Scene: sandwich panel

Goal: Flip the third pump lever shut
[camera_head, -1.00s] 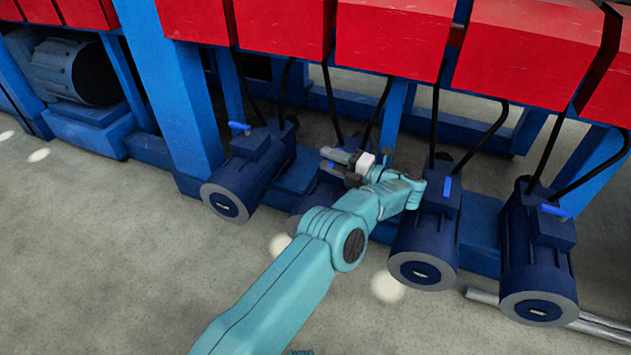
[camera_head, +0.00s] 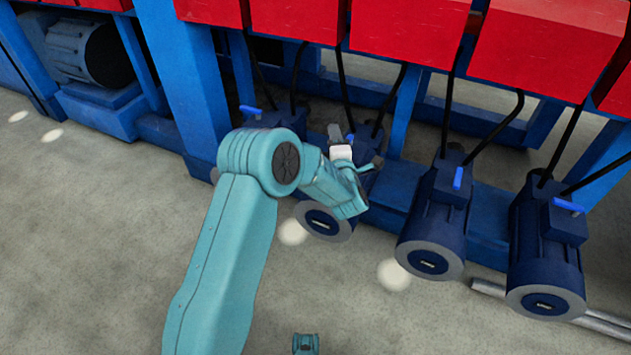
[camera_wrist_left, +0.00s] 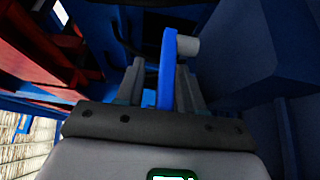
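Several dark blue pumps stand in a row in the head view. The first from the left has a blue lever (camera_head: 250,110) lying sideways and is partly hidden by my arm. My left gripper (camera_head: 354,148) is at the second pump (camera_head: 325,222), with its fingers either side of that pump's blue lever (camera_head: 350,138). In the left wrist view this lever (camera_wrist_left: 168,70) stands between the open fingers (camera_wrist_left: 160,85), closer to the right one; contact is unclear. The third pump (camera_head: 436,215) has an upright lever (camera_head: 458,178). The fourth pump's lever (camera_head: 568,206) lies sideways.
Red panels (camera_head: 400,30) overhang the pumps, and black hoses (camera_head: 448,115) run down to them. A blue post (camera_head: 185,80) stands left of the pumps. Grey pipes (camera_head: 490,288) lie on the floor at right. The concrete floor (camera_head: 90,250) in front is open.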

